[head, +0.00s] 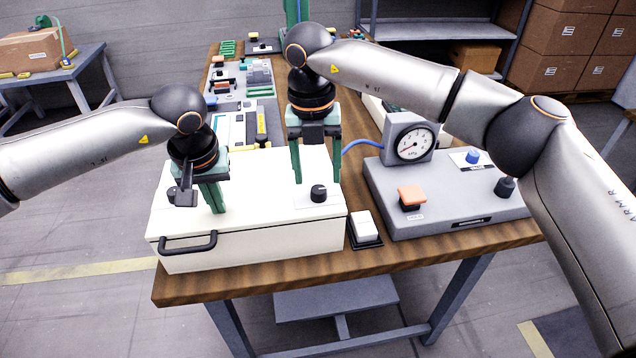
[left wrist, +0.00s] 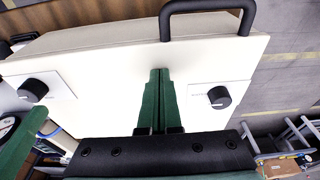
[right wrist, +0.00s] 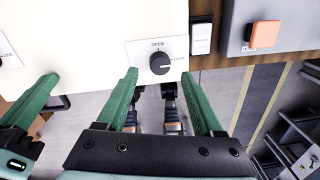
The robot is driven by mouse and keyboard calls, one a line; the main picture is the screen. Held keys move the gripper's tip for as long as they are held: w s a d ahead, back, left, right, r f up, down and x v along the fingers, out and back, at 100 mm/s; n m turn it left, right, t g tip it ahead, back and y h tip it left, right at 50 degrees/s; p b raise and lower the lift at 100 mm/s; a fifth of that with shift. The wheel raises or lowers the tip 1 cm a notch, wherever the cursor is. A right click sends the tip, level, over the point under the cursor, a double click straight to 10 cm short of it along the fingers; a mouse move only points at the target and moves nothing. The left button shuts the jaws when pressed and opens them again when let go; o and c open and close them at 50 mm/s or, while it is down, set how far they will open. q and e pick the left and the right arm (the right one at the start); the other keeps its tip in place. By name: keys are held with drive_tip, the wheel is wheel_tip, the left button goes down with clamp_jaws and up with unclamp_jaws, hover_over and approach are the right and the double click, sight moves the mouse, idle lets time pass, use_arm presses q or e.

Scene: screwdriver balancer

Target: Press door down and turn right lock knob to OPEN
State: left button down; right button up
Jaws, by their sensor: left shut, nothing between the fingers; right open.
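The white door (head: 262,213) is the flat top of a white box and looks level, with a black handle (head: 188,243) at its front left. The right lock knob (head: 318,192) is black, on a white plate. In the right wrist view, this knob (right wrist: 160,63) has OPEN above it and LOCK to its right; its white mark points right, towards LOCK. My right gripper (right wrist: 160,82) is open, its fingers either side of the knob and not closed on it. My left gripper (head: 219,211) is shut and empty, fingertips at the door between the knobs; contact is unclear.
The left knob (left wrist: 218,97) sits on its own plate. Right of the box are a white rocker switch (head: 363,225) and a grey panel (head: 450,215) with a gauge (head: 414,143) and orange button (head: 411,196). Other parts fill the bench behind.

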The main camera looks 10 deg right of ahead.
sight(318, 190)
drive_tip(key=shift+d+f, duration=0.1)
drive_tip(key=shift+f, duration=1.7)
clamp_jaws()
